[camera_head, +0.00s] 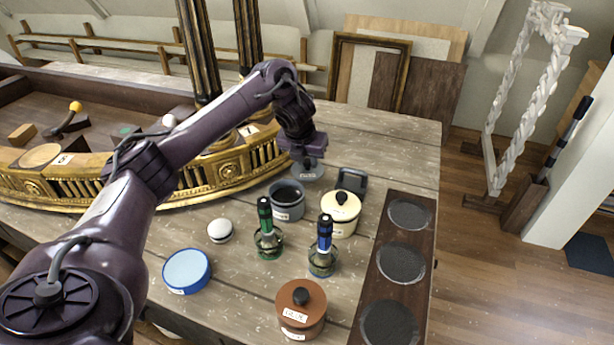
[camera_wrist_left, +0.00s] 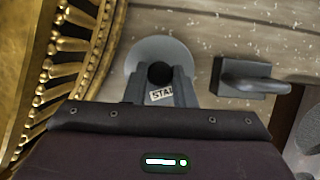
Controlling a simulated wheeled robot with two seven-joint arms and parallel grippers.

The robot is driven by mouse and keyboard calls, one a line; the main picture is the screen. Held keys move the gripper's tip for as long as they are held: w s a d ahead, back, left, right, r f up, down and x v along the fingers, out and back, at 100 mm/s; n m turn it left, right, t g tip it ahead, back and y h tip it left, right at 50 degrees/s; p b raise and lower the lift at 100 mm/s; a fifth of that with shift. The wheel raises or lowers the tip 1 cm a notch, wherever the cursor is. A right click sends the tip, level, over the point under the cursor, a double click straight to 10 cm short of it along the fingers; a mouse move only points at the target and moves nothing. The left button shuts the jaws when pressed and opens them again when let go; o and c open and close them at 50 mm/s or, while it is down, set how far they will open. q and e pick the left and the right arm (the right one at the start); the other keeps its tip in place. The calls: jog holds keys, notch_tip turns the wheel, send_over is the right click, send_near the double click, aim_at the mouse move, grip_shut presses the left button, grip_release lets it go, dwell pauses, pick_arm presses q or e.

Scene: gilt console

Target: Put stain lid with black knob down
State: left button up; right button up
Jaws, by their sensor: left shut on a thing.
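The stain lid is a grey disc with a black knob and a white label, of which "STA" can be read in the left wrist view (camera_wrist_left: 148,55). In the head view the lid (camera_head: 309,174) is under my left gripper (camera_head: 308,160), above or on the wooden table behind the grey pot. My left gripper is shut on the knob, and its fingers (camera_wrist_left: 160,88) show on either side of it. I cannot tell whether the lid touches the table. The grey pot (camera_head: 287,209) is open at the top and stands just in front of the lid. My right gripper is not in view.
A cream pot (camera_head: 341,222) and a dark block with a handle (camera_head: 351,181) stand right of the lid. The gilt console rail (camera_head: 225,170) is left. Green (camera_head: 269,243) and blue (camera_head: 322,258) bottles stand in front. The table's back right (camera_head: 395,145) is clear.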

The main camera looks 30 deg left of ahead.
aim_at(307, 171)
pick_arm(q)
jog(key=shift+f, duration=0.55)
jog(key=shift+s+f, duration=0.1)
jog(key=shift+f, duration=1.2)
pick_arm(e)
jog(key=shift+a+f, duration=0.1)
pick_arm(q)
jog(key=shift+f, duration=0.15)
jog(key=o, duration=1)
jog(key=shift+c, duration=0.2)
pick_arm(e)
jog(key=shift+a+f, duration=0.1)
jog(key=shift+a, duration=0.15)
